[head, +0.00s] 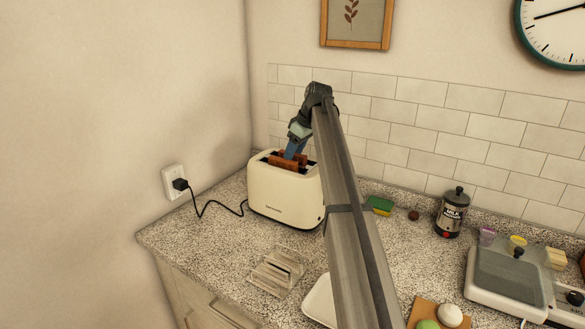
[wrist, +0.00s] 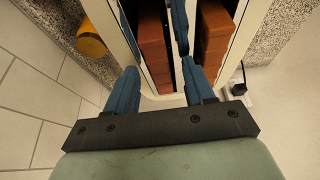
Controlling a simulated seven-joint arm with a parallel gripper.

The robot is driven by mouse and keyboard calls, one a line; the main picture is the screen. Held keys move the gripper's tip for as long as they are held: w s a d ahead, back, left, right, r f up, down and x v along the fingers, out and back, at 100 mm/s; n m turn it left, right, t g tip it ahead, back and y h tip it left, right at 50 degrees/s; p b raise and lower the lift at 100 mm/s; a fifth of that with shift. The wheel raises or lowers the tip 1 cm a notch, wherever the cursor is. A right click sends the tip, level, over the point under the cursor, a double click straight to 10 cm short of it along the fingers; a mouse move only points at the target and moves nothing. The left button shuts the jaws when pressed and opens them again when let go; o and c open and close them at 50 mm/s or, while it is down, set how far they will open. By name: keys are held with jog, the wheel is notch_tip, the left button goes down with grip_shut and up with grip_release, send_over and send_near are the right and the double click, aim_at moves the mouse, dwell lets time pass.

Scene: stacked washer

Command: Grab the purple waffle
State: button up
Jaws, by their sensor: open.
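No waffle that is clearly purple shows. Two reddish-brown, waffle-like slices stand in the slots of a cream toaster (head: 268,205); in the head view I see one brown slice (head: 283,163) at the top. The wrist view shows a left slice (wrist: 153,45) and a right slice (wrist: 213,40). My gripper (head: 290,155) is open, pointing down at the toaster's top. In the wrist view its blue fingers (wrist: 158,65) lie on either side of the left slice. I cannot tell whether they touch it.
A black plug (head: 181,184) with a cord sits left of the toaster. A slotted rack (head: 277,271) stands in front. A green-yellow sponge (head: 380,205), a dark jar (head: 451,213), a small purple item (head: 487,236) and a grey appliance (head: 510,275) are to the right.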

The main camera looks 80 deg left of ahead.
jog(key=shift+c, duration=0.4)
grip_shut()
dwell(0.4)
